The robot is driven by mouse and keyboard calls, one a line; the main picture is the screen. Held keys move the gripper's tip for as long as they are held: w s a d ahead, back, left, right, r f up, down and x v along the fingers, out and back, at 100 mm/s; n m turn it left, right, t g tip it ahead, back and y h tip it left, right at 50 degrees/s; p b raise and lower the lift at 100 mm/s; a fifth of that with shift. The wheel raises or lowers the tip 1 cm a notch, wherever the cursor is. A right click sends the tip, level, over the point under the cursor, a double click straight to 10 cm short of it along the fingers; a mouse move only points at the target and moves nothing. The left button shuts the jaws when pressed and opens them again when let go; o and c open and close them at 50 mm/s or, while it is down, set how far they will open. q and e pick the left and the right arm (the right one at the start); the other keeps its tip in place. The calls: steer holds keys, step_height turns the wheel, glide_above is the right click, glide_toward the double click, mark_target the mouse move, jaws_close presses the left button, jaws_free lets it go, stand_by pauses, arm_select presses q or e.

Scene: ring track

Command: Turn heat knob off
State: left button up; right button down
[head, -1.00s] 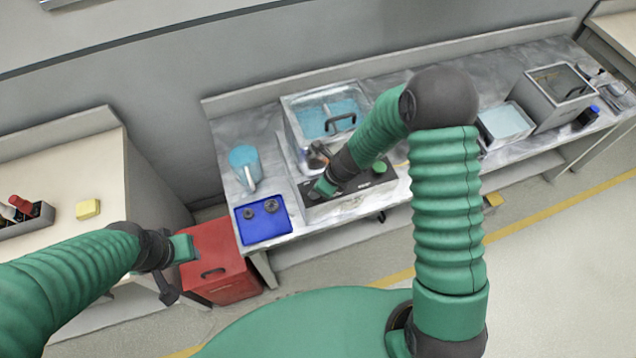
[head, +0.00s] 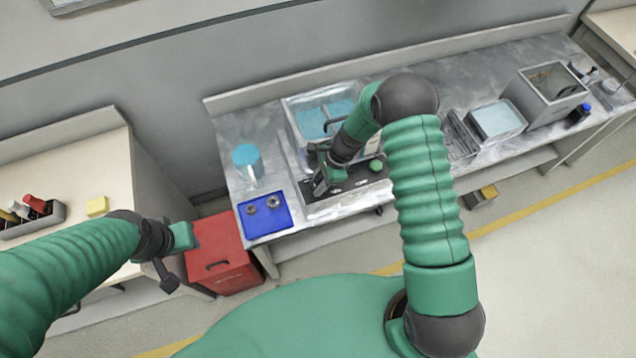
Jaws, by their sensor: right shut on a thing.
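The heated bath unit (head: 300,135) stands on the metal bench, with blue liquid in two compartments and a black handle across it. Its dark control panel (head: 350,198) faces me at the front. A green round knob (head: 376,165) shows on the right of the panel. My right gripper (head: 321,184) is down at the panel's left part, apart from the green knob, and is shut on what seems to be the heat knob. The gripper hides that knob and its setting. My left gripper (head: 174,262) hangs near the red box; its jaws are too unclear to read.
A blue tray (head: 277,229) with two small round parts and a blue-topped cup (head: 246,158) sit left of the unit. A red box (head: 222,272) stands on the floor. A shallow light-blue basin (head: 496,120) and a grey box (head: 546,101) stand to the right.

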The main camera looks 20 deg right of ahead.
steer(key=shift+w+n, duration=0.15)
steer(key=shift+n, duration=0.15)
steer(key=c, duration=1.1)
jaws_free()
steer(key=b+v, duration=0.2)
steer(key=v, duration=1.4)
steer(key=shift+w+d+r+b, duration=0.2)
steer(key=shift+d+r+b, duration=0.05)
steer(key=shift+r+b, duration=0.05)
steer(key=s+a+f+n+t+h+b, duration=0.1)
steer(key=s+n+h+b, duration=0.3)
steer(key=s+n, duration=1.1)
steer(key=a+n+t, duration=0.1)
steer(key=n, duration=0.2)
steer(key=shift+s+f, duration=0.2)
steer(key=shift+f, duration=0.15)
